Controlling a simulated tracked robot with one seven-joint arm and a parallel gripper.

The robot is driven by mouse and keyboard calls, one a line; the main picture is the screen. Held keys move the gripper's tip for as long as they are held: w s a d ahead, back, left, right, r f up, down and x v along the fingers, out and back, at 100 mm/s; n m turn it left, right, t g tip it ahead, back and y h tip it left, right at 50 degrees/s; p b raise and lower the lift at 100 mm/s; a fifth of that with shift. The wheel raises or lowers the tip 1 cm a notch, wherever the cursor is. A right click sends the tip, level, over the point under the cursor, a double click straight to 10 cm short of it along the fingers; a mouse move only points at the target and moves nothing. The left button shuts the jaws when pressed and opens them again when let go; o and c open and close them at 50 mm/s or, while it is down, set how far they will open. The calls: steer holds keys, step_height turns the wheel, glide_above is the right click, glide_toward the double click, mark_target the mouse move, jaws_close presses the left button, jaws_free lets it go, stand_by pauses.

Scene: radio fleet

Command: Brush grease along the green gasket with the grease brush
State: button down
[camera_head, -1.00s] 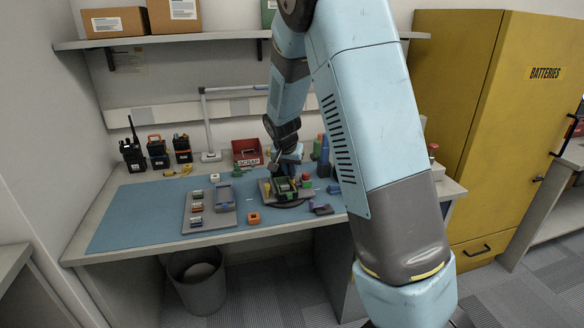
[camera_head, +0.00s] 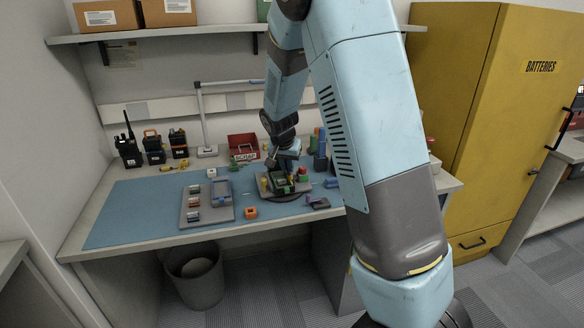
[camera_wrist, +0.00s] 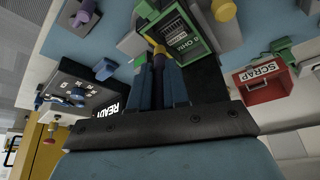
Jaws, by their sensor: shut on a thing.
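My gripper (camera_wrist: 158,72) is shut on a slim dark tool with a yellowish end, which looks like the grease brush (camera_wrist: 158,58). It points at a green-edged radio housing (camera_wrist: 188,32) that lies open on the bench fixture. The brush end is at or close to the near edge of the housing; I cannot tell if it touches. The green gasket is not clearly distinguishable from the green housing. In the head view, my gripper (camera_head: 285,160) is just above the green radio (camera_head: 284,184), and the brush is too small to make out.
A red SCRAP bin (camera_head: 242,148) stands behind the fixture. A grey tray (camera_head: 188,219) with small parts and an orange block (camera_head: 251,213) lie on the blue mat (camera_head: 130,205). Several radios (camera_head: 154,148) stand at the back left. A black READY box (camera_wrist: 92,98) shows in the wrist view.

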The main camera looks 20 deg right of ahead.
steer(key=shift+w, duration=2.3)
steer(key=shift+s+r, duration=0.1)
steer(key=shift+s, duration=1.45)
steer(key=shift+w, duration=1.55)
steer(key=shift+r, duration=2.95)
step_height(320, 180, up, 3)
steer(key=shift+f, duration=0.1)
